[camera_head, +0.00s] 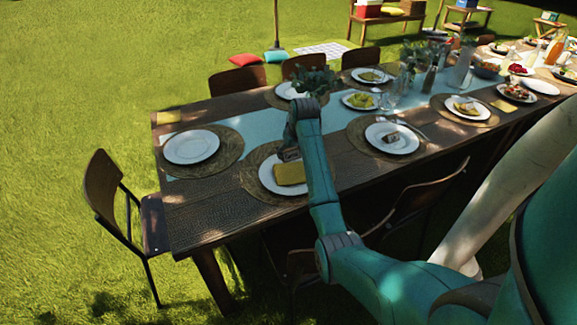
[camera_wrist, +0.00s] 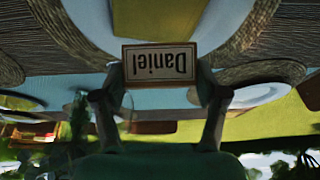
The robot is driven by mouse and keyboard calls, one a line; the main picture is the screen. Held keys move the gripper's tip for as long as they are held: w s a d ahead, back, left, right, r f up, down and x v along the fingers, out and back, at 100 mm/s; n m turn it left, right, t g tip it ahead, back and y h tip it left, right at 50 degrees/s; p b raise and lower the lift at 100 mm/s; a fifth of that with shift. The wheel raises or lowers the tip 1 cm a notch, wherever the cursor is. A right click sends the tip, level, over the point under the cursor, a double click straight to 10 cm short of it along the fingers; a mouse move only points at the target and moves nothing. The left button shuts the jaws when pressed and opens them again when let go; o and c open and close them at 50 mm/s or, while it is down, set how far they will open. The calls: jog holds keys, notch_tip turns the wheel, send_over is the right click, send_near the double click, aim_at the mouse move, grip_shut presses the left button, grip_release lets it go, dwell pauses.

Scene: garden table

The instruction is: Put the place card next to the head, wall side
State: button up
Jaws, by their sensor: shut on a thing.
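My gripper (camera_head: 291,145) is shut on a place card (camera_wrist: 160,64). The card reads "Daniel", upside down in the wrist view, and sits between both fingertips. In the head view the card (camera_head: 289,155) shows small and partly hidden, over or near a white plate (camera_head: 270,184) with a yellow napkin (camera_head: 290,173). I cannot tell the exact gap. The head end of the table (camera_head: 240,216) is at the left, with a chair (camera_head: 104,184) there. A bare white plate (camera_head: 191,147) on a round woven mat lies near that end.
Greenery (camera_head: 314,80), a bottle (camera_head: 429,79) and glasses stand along the pale blue runner (camera_head: 235,126). Chairs line both long sides.

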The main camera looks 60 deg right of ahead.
aim_at(289, 170)
jog(key=shift+f, duration=3.5)
jog(key=o, duration=1)
jog(key=shift+f, duration=0.1)
jog(key=shift+o, duration=0.2)
jog(key=v, duration=1.2)
jog(key=shift+w, duration=0.1)
